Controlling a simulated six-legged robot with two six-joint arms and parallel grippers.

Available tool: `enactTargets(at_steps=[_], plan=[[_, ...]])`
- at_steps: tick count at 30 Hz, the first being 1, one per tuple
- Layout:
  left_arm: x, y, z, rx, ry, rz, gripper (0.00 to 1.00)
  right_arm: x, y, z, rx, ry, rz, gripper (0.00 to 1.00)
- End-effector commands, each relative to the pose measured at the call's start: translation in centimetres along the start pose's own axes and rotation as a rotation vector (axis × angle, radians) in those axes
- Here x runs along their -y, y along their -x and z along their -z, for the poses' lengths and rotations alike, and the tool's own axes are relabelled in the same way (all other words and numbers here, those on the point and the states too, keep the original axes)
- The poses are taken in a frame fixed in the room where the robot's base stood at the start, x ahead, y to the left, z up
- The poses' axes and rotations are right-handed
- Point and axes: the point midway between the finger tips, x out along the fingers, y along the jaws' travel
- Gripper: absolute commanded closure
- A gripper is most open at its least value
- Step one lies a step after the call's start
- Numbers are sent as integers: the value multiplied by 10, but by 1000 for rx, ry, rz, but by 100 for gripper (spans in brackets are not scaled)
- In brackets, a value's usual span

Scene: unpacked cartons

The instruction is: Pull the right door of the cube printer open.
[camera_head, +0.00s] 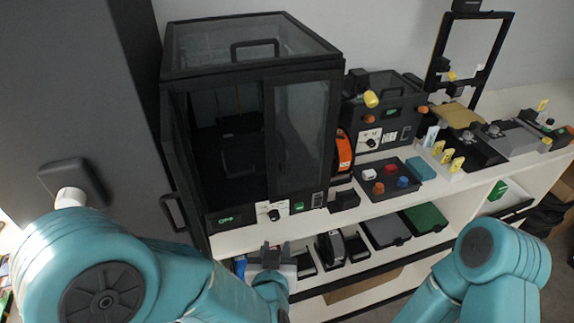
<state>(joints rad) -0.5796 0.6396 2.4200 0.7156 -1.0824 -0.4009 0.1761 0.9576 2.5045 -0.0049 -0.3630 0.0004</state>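The cube printer (222,219) is a large black box with clear panels and stands on the white bench. Its right door (300,130) is a dark framed panel that looks closed in the front. The left door (172,165) is swung out to the left, its black handle facing me, and the dark inside shows behind it. My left gripper (275,249) is below the printer's front, near the bench edge and lower shelf. Its two dark fingers are apart with nothing seen between them. My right arm comes in at the bottom right; its gripper is out of view.
A smaller black machine (385,120) with an orange spool (343,150) stands right of the printer. A tray of small coloured parts (388,178) is in front of it. Bins (385,230) fill the lower shelf. A tall grey cabinet (70,90) stands at left.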

Motion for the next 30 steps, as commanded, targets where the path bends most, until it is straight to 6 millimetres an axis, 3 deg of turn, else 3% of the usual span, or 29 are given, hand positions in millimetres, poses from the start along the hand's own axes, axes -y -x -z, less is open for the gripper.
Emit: enactTargets(at_steps=[3,6,9,12,17,30], plan=[[-27,34,54,-195,-16,37,64,-2,-7,0,0,0,0,64],[-42,72,91,-331,-16,88,64,-4,-10,0,0,0,0,64],[-48,101,111,-408,-9,131,64,-4,-12,0,0,0,0,64],[-48,112,120,-436,-6,155,64,-4,-12,0,0,0,0,64],[-45,99,130,-438,-4,166,64,-2,-6,0,0,0,0,64],[-30,8,173,-437,-5,163,64,8,21,0,0,0,0,64]])
